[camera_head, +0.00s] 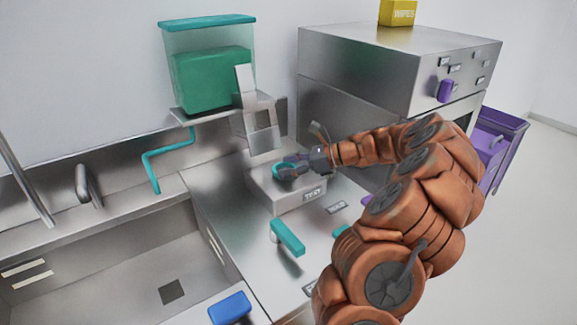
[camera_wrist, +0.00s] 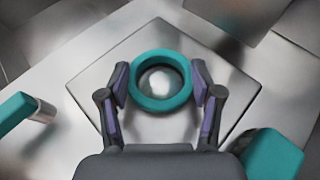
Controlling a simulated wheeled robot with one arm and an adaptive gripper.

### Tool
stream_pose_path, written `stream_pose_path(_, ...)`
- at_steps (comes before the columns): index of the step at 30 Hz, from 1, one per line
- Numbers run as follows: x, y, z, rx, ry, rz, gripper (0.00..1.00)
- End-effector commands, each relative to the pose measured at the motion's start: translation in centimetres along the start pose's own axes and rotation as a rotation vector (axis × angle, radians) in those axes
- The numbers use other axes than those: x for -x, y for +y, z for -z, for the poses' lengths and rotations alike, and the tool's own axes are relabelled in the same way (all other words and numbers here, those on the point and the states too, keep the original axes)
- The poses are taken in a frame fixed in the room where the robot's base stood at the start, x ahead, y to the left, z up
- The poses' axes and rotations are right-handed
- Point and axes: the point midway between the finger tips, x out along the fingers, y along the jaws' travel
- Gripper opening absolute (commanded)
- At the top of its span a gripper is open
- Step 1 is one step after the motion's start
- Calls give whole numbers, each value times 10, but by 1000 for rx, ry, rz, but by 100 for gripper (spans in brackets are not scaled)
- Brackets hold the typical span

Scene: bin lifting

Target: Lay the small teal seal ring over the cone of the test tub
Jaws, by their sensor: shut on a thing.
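The small teal seal ring (camera_wrist: 137,92) is between the two fingers of my gripper (camera_wrist: 160,88) in the wrist view. My gripper is shut on it from both sides. In the head view the ring (camera_head: 279,170) shows at the tip of my gripper (camera_head: 286,170), over the test tub (camera_head: 272,200), a low metal box labelled TEST. In the wrist view the top of the tub (camera_wrist: 100,75) lies below the ring. A pale rounded shape, likely the cone (camera_wrist: 161,82), shows through the ring's opening. I cannot tell whether the ring touches the tub.
A teal-handled thing (camera_head: 288,238) stands on the metal counter in front of the tub. A sink (camera_head: 130,270) with a blue block (camera_head: 230,308) is at left. A clear teal-lidded container (camera_head: 208,65) is behind, and a large metal machine (camera_head: 390,60) at back right.

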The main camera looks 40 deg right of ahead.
Motion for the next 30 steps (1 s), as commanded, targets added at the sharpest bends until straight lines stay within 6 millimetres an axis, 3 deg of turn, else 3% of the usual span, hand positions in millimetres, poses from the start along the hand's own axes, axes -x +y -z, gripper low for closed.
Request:
stream_pose_path(1,0,0,0,0,0,0,41)
stream_pose_path(2,0,0,0,0,0,0,67)
stream_pose_path(10,0,0,0,0,0,0,94)
stream_pose_path(23,4,0,0,1,0,0,94)
stream_pose_path(30,30,-1,0,0,-1,3,94)
